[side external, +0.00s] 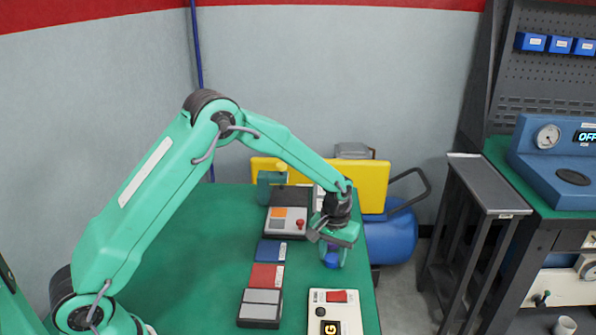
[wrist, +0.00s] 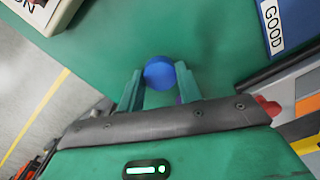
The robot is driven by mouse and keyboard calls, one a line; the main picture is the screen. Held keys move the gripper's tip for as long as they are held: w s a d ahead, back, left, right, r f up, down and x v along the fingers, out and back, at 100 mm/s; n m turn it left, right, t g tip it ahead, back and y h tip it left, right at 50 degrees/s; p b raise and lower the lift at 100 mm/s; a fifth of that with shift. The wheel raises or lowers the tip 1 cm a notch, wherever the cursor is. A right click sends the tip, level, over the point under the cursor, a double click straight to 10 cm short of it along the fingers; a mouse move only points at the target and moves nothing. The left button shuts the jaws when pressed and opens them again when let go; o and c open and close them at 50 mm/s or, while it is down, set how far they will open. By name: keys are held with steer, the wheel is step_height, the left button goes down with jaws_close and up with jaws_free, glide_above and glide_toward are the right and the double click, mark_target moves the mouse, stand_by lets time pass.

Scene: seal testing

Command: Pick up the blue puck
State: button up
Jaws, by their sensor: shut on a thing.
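The blue puck (wrist: 159,73) is round and sits between the two fingertips of my gripper (wrist: 158,85) in the wrist view. The fingers close on it from either side. In the side external view the puck (side external: 331,257) shows just below my gripper (side external: 333,250), partly hidden by the fingers. My gripper is over the right part of the green table (side external: 200,240). I cannot tell whether the puck touches the table or is held above it.
A blue plate (side external: 270,250), a red plate (side external: 266,276) and a grey box (side external: 261,308) lie left of my gripper. A control box with a red switch (side external: 338,297) stands in front. A device with a red button (side external: 287,218) is behind. The table's right edge is close.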

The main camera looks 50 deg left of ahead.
mark_target(333, 259)
steer(key=shift+r, duration=0.1)
steer(key=shift+r, duration=0.5)
step_height(333, 259, up, 3)
steer(key=shift+s+d+r, duration=0.1)
steer(key=shift+d+r, duration=0.05)
steer(key=s+d+r, duration=0.6)
steer(key=d, duration=0.3)
steer(key=shift+s+r, duration=0.25)
steer(key=shift+s, duration=0.15)
